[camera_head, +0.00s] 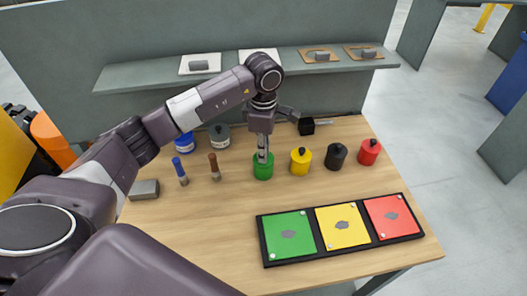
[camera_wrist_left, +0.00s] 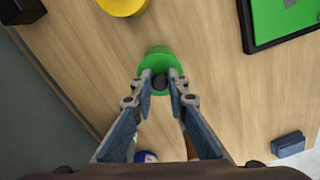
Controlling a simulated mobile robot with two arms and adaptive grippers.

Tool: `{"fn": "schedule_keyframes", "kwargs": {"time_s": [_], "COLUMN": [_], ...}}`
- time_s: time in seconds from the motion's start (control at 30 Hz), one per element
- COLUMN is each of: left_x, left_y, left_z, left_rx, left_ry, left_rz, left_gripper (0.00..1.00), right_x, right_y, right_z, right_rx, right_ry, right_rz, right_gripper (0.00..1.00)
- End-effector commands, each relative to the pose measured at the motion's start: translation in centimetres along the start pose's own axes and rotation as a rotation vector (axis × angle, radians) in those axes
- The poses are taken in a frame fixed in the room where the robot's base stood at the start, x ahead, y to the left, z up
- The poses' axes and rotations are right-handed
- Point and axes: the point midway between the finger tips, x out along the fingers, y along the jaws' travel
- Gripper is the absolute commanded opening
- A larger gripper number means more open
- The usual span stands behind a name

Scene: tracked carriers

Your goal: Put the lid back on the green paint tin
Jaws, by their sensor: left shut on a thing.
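The green paint tin (camera_head: 263,171) stands upright on the wooden table, in the middle of the head view. My left gripper (camera_head: 263,155) points straight down over its top. In the left wrist view the gripper (camera_wrist_left: 160,86) is shut on the dark knob of the green lid (camera_wrist_left: 174,74). The tin (camera_wrist_left: 157,50) shows just beyond the lid there. The lid is at the tin's top, but I cannot tell whether it rests on the rim or is slightly above it. My right gripper is not in view.
Yellow (camera_head: 300,162), black (camera_head: 336,156) and red (camera_head: 368,152) tins stand to the right. A blue tin (camera_head: 184,143) and a grey tin (camera_head: 219,137) stand behind left. A black tray (camera_head: 264,240) with coloured panels lies in front. Blue and brown handled tools stand left.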

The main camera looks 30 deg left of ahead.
Motion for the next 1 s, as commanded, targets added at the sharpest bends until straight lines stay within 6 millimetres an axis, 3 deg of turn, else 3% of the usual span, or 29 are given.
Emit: {"fn": "schedule_keyframes", "kwargs": {"time_s": [1.0], "left_x": [0.35], "left_y": [-0.03], "left_z": [0.01], "left_rx": [0.0], "left_ry": [0.001], "left_rz": [0.0], "left_gripper": [0.0], "right_x": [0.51], "right_y": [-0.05], "right_z": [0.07], "right_rx": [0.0], "right_ry": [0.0], "right_rz": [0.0], "right_gripper": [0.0]}}
